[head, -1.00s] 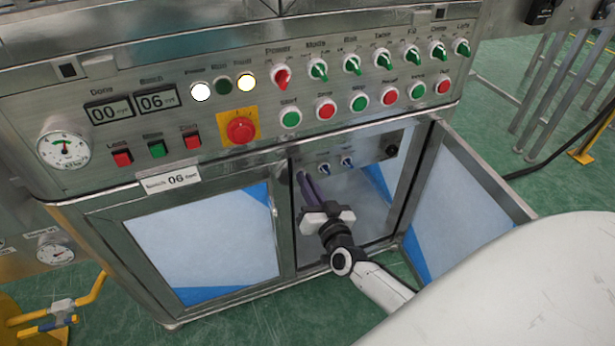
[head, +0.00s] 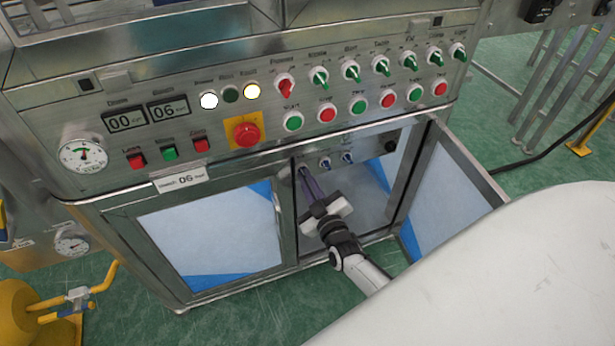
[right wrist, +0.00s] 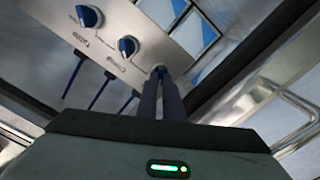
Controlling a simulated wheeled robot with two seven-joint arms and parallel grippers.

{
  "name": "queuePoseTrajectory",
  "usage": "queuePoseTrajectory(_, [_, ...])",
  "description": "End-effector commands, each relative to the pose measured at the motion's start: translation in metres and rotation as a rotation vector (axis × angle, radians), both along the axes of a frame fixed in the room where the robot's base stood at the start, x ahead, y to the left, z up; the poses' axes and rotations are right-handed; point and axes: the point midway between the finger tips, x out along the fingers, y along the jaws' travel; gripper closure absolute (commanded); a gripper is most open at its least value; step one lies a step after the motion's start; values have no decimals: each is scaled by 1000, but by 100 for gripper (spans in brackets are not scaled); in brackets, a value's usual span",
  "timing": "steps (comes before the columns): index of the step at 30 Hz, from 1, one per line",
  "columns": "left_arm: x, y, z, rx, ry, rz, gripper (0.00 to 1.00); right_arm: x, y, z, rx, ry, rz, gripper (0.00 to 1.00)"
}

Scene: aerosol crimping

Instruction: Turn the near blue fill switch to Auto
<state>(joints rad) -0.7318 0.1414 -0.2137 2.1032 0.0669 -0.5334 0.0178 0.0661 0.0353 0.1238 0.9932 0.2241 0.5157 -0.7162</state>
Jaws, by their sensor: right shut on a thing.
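The small blue switches sit in a row on a metal panel inside the open lower cabinet. My right gripper (head: 304,172) is shut on the leftmost blue switch in the head view. In the right wrist view the dark fingers close around that blue switch (right wrist: 159,71); its label and pointer direction are hidden. Two other blue switches are free: a middle one (head: 325,163) (right wrist: 127,46) and a far one (head: 347,157) (right wrist: 88,17). My left gripper is not in view.
The cabinet's right door (head: 452,190) stands open beside my right arm; the left door (head: 210,240) is closed. Above is the control panel with a red emergency button (head: 246,131), green and red buttons and turn switches. A black round part (head: 391,146) is on the inner panel's right.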

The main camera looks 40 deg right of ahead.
Motion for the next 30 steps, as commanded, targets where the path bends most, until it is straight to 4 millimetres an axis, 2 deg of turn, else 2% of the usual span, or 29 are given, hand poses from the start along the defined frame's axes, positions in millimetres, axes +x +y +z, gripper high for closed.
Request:
queuePoseTrajectory(12, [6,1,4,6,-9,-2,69,0,2,-2,-208,53,1,100])
queuePoseTrajectory(30, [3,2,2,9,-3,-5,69,0,2,-2,-249,62,2,100])
